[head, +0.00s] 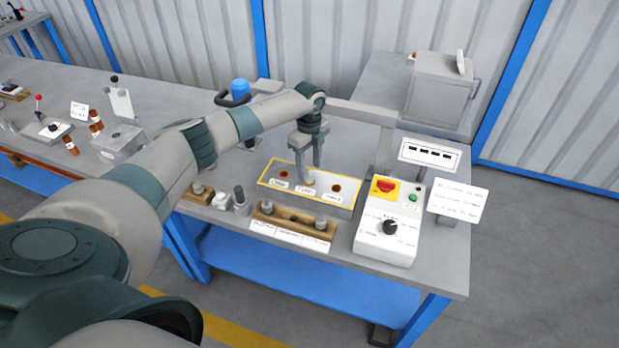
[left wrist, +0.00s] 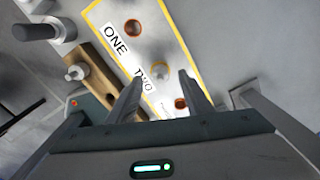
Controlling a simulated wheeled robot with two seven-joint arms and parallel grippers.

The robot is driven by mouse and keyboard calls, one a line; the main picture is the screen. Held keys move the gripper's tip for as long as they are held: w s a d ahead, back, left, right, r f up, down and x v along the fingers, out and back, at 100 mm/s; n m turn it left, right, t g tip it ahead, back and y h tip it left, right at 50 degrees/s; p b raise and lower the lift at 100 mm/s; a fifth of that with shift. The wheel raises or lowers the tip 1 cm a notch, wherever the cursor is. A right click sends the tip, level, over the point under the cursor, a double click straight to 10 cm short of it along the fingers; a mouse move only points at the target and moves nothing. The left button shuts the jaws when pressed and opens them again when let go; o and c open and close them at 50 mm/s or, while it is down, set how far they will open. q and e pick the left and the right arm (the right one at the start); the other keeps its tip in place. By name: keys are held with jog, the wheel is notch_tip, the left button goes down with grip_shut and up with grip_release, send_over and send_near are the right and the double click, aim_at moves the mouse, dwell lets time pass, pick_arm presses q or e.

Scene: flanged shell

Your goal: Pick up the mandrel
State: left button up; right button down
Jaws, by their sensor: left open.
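My left gripper (head: 309,170) is open above the middle of a yellow-edged fixture block (head: 345,198). In the left wrist view its two fingers (left wrist: 160,84) are spread over a pale grey round part (left wrist: 150,48) seated at the middle position, beside the label TWO. Which part is the mandrel is not clear. My right gripper is not in view.
A control box (head: 390,226) with a red button and dial stands right of the block. A blue-topped item (head: 240,90) is behind my forearm. Fixtures crowd the left bench.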

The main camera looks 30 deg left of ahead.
pick_arm(q)
jog(key=shift+f, duration=1.3)
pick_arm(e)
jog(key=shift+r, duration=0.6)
pick_arm(q)
jog(key=shift+c, duration=0.5)
grip_shut()
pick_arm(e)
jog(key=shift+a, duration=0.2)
pick_arm(q)
jog(key=shift+r, duration=0.2)
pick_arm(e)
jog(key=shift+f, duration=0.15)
